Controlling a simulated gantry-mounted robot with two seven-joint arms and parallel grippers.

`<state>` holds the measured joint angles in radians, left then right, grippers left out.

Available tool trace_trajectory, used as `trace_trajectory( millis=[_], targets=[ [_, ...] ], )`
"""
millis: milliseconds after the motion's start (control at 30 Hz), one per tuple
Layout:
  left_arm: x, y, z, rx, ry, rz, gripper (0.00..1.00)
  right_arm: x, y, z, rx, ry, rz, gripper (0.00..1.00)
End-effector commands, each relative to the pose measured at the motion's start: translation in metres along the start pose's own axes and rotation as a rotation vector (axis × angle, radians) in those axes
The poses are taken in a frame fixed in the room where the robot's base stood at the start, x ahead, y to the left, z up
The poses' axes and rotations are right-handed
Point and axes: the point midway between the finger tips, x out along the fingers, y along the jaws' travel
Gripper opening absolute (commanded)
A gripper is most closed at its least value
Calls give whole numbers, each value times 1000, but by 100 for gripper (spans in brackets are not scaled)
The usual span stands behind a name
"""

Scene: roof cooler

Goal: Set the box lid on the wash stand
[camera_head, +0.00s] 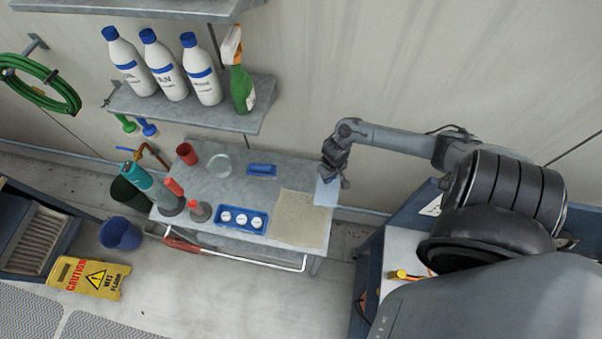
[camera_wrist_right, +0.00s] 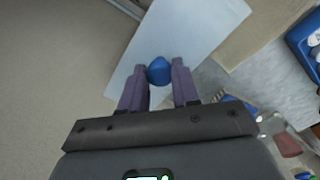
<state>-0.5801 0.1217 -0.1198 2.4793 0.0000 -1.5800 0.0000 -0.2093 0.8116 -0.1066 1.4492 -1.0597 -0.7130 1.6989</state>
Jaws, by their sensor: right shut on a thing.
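The box lid (camera_head: 327,193) is a pale blue flat panel near the right end of the grey wash stand (camera_head: 298,172). In the right wrist view the lid (camera_wrist_right: 207,28) has a round blue knob (camera_wrist_right: 158,72). My right gripper (camera_head: 332,178) is shut on this knob, with one finger on each side. The lid overlaps the right edge of a tan mat (camera_head: 301,219) in the head view; I cannot tell whether it touches the stand. My left gripper is not in view.
The stand also holds a blue tray (camera_head: 230,228) with white round items, a blue brush-like object (camera_head: 262,170), a glass jar (camera_head: 219,164), a red cup (camera_head: 187,153) and a teal bottle (camera_head: 150,184). A shelf (camera_head: 190,108) with bottles hangs above. A caution sign (camera_head: 89,277) lies on the floor.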

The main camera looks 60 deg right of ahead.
Motion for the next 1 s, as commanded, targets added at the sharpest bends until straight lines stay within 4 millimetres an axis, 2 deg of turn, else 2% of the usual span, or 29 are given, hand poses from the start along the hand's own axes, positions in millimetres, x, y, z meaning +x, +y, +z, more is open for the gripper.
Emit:
trace_trajectory(
  millis=[167, 367, 433, 600, 700, 1000],
  targets=[
    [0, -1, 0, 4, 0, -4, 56, 15, -15, -20, 2, 3, -2, 0],
    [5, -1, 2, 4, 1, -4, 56, 40, -40, -52, 2, 3, -3, 0],
    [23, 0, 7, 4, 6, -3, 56, 56, -45, -60, -1, 4, -2, 0],
    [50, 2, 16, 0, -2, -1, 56, 65, -56, -76, -1, 4, -1, 0],
    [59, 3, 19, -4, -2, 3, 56, 68, -61, -83, -2, 3, -1, 0],
    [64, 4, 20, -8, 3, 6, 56, 69, -65, -88, -2, 1, 1, 0]
  ],
)
